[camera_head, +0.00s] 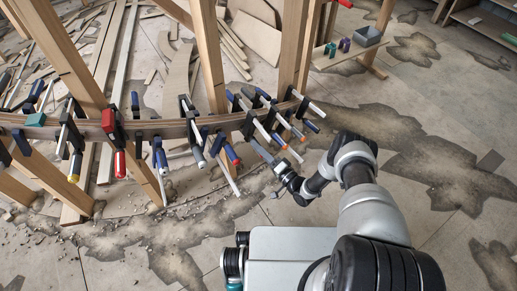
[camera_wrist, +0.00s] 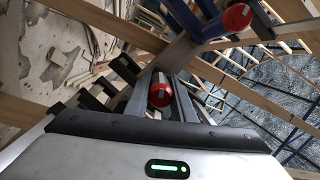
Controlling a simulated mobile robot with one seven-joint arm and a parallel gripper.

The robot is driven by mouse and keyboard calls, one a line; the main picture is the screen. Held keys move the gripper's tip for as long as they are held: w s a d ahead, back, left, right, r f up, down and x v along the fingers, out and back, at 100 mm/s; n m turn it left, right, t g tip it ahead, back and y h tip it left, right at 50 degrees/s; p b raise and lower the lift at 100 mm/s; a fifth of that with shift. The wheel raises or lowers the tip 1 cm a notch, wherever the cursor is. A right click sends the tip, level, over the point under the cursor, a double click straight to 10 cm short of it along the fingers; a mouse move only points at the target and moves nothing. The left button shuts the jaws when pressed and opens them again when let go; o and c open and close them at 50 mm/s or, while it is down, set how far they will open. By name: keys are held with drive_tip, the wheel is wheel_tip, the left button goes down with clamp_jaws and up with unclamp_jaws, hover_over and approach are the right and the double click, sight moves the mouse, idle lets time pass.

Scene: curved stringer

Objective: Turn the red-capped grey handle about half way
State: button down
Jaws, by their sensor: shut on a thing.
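The red-capped grey handle (camera_wrist: 160,97) shows in the wrist view, its red end facing the camera. My gripper (camera_wrist: 163,84) is around it, one finger on each side, shut on it. In the head view my gripper (camera_head: 262,150) reaches in from the right to the clamps at the right end of the curved stringer (camera_head: 170,128). The held handle is hard to pick out there, being small and crowded by other clamps. Its far part is hidden in the wrist view.
A blue clamp handle with a red end (camera_wrist: 230,20) is close by at the upper right of the wrist view. Several clamps line the stringer, among them one with a red handle (camera_head: 119,165). Wooden posts (camera_head: 208,55) stand behind. Open floor (camera_head: 440,120) lies to the right.

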drive_tip(key=shift+m, duration=1.5)
drive_tip(key=shift+a, duration=0.1)
drive_tip(key=c, duration=1.5)
unclamp_jaws()
